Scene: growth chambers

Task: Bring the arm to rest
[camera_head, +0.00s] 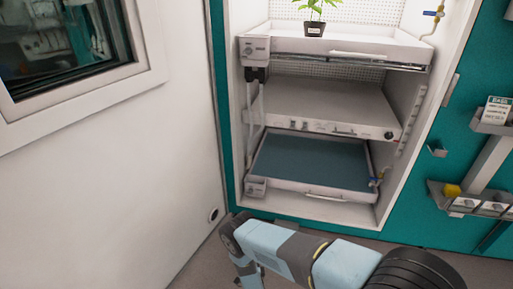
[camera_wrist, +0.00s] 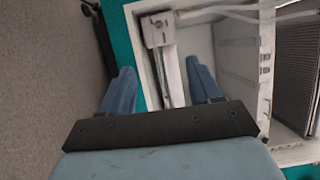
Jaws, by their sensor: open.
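My arm (camera_head: 290,250) reaches from the bottom right of the head view toward the lower middle, in front of the growth chamber (camera_head: 233,110). Its far end bends downward at the bottom edge, and I cannot make out the fingertips there. In the wrist view my gripper (camera_wrist: 162,78) shows two blue fingers spread apart, with nothing between them. Behind the fingers are the teal edge and white parts of the chamber, seen at a tilt.
The chamber has an upper tray (camera_head: 350,45) with a potted plant (camera_head: 314,27), a middle shelf (camera_head: 330,105) and a lower tray (camera_head: 310,165) with a dark blue surface. A white door with a window stands left. Wall holders (camera_head: 475,200) are at right.

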